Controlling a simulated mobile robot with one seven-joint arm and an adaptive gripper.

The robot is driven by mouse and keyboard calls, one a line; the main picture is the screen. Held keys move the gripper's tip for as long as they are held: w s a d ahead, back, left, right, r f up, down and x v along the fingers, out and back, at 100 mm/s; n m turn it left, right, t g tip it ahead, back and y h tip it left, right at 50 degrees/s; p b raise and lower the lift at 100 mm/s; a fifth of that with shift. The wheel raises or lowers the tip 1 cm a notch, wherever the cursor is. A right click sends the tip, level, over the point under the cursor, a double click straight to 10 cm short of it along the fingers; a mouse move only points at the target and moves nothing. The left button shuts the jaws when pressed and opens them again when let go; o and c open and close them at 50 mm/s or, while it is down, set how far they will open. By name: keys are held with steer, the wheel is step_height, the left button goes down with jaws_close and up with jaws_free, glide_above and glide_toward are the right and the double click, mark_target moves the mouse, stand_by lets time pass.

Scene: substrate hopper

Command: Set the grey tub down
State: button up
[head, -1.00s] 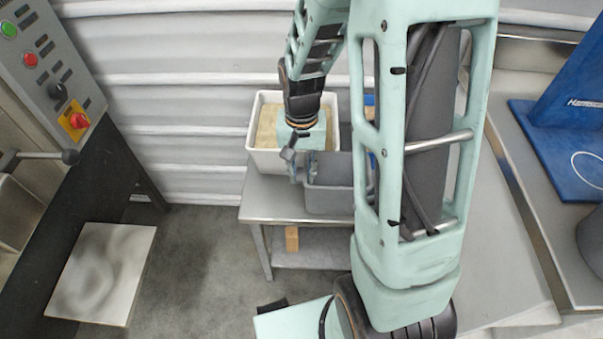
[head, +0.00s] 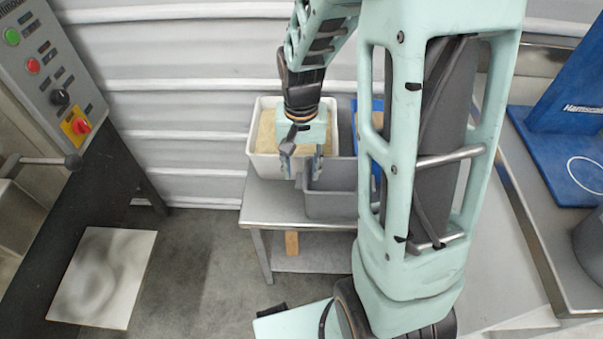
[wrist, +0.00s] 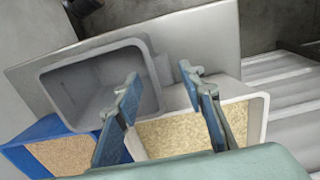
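The grey tub (head: 338,204) stands upright on the metal bench, its right part hidden behind my arm in the head view. In the wrist view the tub (wrist: 85,85) looks empty. My gripper (head: 302,174) is open at the tub's left end, its fingers spread apart. In the wrist view my gripper (wrist: 165,90) has one finger overlapping the tub's near corner and the other beyond its end wall, over the white tub. I see no grip on the wall; whether a finger touches it, I cannot tell.
A white tub (head: 253,150) of pale grains stands directly behind the gripper. A blue tub (wrist: 25,145), also with grains, sits beside the grey one. The bench (head: 262,205) has a bare strip at its left front. A control panel (head: 50,70) stands at left.

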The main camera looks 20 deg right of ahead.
step_height(320, 180, up, 9)
steer(key=p, duration=0.1)
steer(key=shift+f+p, duration=0.2)
steer(key=shift+p, duration=0.1)
